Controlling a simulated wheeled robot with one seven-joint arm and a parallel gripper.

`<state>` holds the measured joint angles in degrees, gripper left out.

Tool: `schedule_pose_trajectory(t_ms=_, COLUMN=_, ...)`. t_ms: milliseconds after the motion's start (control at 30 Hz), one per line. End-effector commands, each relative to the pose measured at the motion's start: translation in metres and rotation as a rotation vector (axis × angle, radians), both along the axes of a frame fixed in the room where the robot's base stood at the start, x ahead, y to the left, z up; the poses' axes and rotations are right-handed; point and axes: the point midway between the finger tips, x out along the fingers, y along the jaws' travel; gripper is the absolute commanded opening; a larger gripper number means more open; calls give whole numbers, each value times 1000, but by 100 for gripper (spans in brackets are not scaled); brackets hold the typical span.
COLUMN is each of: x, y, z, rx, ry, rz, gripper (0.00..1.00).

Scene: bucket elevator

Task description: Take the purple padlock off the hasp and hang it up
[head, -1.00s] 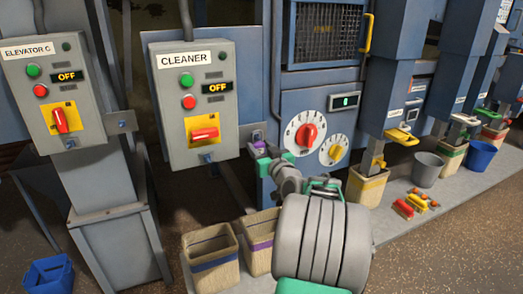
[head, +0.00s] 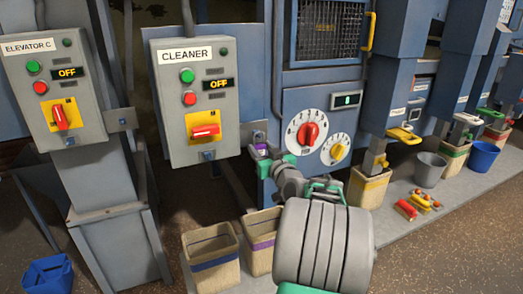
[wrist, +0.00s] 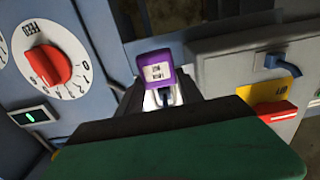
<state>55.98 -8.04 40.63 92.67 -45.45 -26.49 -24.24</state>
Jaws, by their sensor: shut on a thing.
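The purple padlock (head: 262,149) is small in the head view, beside a grey bracket (head: 257,128) at the right of the CLEANER box. In the wrist view the purple padlock (wrist: 158,65) shows its white label, with its shackle toward my gripper (wrist: 160,97). My gripper (head: 264,158) is shut on the padlock. A small blue hasp (head: 208,155) at the bottom of the CLEANER box has no padlock in it; it also shows in the wrist view (wrist: 284,65). Whether the shackle touches the bracket, I cannot tell.
The CLEANER box (head: 196,105) has its display on OFF. A panel with a red dial (head: 308,133) stands close to the right of my gripper. Two woven bins (head: 212,262) (head: 260,250) stand below. A yellow handle (head: 404,136) sticks out further right.

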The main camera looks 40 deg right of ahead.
Motion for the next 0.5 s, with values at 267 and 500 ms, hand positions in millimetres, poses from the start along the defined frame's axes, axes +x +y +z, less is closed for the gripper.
schedule_pose_trajectory(t_ms=267, x=0, y=0, z=-1, rx=0, ry=-1, rz=0, gripper=0)
schedule_pose_trajectory(t_ms=500, x=0, y=0, z=-1, rx=0, ry=-1, rz=0, gripper=50)
